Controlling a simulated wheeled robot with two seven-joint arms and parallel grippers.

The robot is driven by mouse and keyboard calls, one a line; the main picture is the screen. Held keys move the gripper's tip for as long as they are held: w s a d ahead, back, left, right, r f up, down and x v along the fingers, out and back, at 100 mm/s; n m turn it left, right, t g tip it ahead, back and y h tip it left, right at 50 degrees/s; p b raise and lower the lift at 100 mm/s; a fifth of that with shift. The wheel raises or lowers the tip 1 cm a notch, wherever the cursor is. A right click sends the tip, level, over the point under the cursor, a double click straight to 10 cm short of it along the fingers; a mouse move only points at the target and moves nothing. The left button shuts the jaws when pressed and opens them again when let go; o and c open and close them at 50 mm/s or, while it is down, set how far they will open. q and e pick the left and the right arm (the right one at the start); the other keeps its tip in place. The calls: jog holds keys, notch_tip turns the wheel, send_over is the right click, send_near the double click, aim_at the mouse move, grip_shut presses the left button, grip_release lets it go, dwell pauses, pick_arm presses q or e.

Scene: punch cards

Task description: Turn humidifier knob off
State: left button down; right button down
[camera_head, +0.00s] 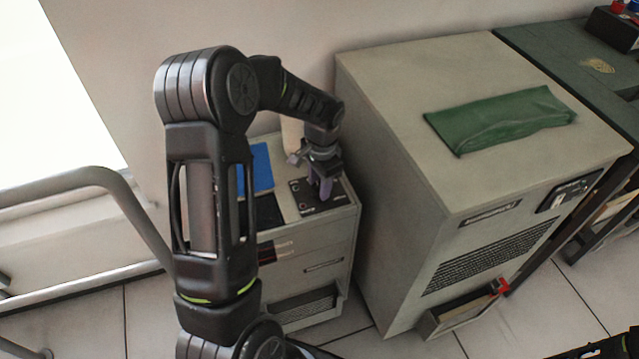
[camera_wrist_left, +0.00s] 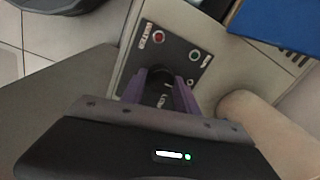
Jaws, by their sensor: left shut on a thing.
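The humidifier (camera_head: 338,240) is a low grey cabinet against the wall, partly hidden by my left arm. A black control panel (camera_head: 334,203) lies on its top; it also shows in the left wrist view (camera_wrist_left: 187,46) with a red light and a green light. My left gripper (camera_head: 324,192) points down over this panel, and its purple fingers show in the left wrist view (camera_wrist_left: 160,90). They are shut on the dark round knob (camera_wrist_left: 160,74), which is mostly hidden between them. The knob's exact setting cannot be read.
A taller grey cabinet (camera_head: 400,165) with a folded green cloth (camera_head: 500,120) on top stands close to the right. A blue item (camera_head: 261,168) lies on the humidifier's left part. A metal rail (camera_head: 75,180) is at the left.

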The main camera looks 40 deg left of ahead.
pick_arm(q)
jog(key=c, duration=0.9)
grip_release()
jog(key=r, duration=0.7)
jog(key=shift+s+d+r, duration=0.1)
jog(key=shift+d+r, duration=0.1)
jog(key=shift+r, duration=0.2)
